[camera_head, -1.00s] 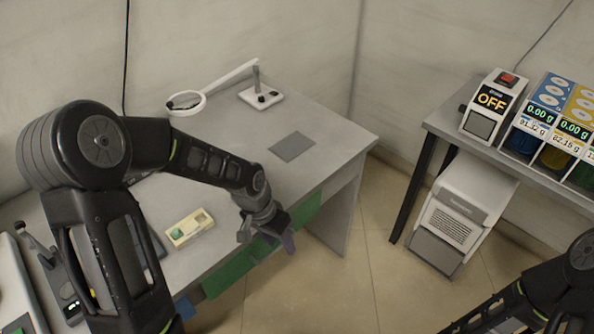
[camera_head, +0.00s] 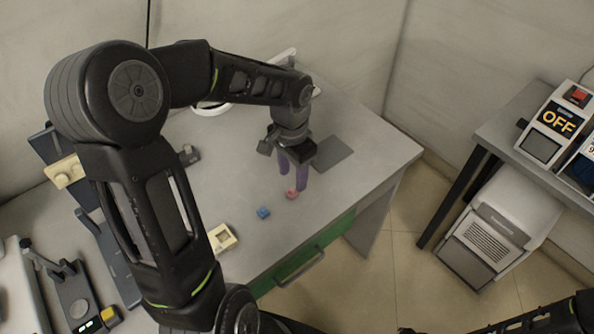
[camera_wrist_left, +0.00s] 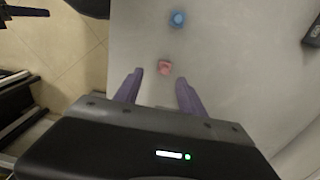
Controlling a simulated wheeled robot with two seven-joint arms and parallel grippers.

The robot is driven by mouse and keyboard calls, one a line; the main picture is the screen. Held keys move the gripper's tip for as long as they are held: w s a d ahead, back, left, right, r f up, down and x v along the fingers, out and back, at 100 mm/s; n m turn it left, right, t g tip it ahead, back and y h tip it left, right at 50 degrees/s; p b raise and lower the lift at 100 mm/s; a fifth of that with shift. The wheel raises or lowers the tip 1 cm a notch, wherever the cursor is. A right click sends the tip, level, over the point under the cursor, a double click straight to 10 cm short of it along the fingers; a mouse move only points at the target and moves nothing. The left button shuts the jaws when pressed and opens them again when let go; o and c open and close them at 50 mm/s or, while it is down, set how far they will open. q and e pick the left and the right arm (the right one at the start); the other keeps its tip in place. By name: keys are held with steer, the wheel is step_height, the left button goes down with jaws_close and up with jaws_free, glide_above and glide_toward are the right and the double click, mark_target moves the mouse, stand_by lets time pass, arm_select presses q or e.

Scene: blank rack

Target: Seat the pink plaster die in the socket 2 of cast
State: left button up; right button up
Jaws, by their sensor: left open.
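The pink die (camera_head: 291,194) lies on the grey table just below my left gripper's (camera_head: 292,180) purple fingertips. In the left wrist view the pink die (camera_wrist_left: 165,68) shows between and slightly beyond the spread fingertips of my left gripper (camera_wrist_left: 160,79). The gripper is open and empty, pointing down. A cream block with a recess (camera_head: 222,238), which looks like the cast, sits near the table's front edge. My left arm partly hides it, and I cannot tell its socket numbers. Only part of my right arm shows at the lower right; its gripper is out of view.
A blue die (camera_head: 263,212) lies near the pink one; it also shows in the left wrist view (camera_wrist_left: 177,18). Another cream piece (camera_head: 65,171) is at the left on a dark stand. The table right of the pad is clear.

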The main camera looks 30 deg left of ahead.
mark_target(292, 189)
arm_select(q)
steer(key=shift+w+a+r, duration=0.3)
steer(key=shift+a+r, duration=0.05)
steer(key=shift+a, duration=0.05)
steer(key=shift+s+d+r, duration=0.1)
steer(key=shift+s+d, duration=0.05)
steer(key=shift+s, duration=0.05)
steer(key=shift+w+f, duration=0.1)
steer(key=shift+f, duration=1.25)
steer(key=shift+f, duration=0.1)
step_height(292, 189, down, 5)
steer(key=shift+f+p, duration=0.1)
steer(key=shift+p, duration=0.45)
steer(key=shift+c, duration=0.2)
jaws_close()
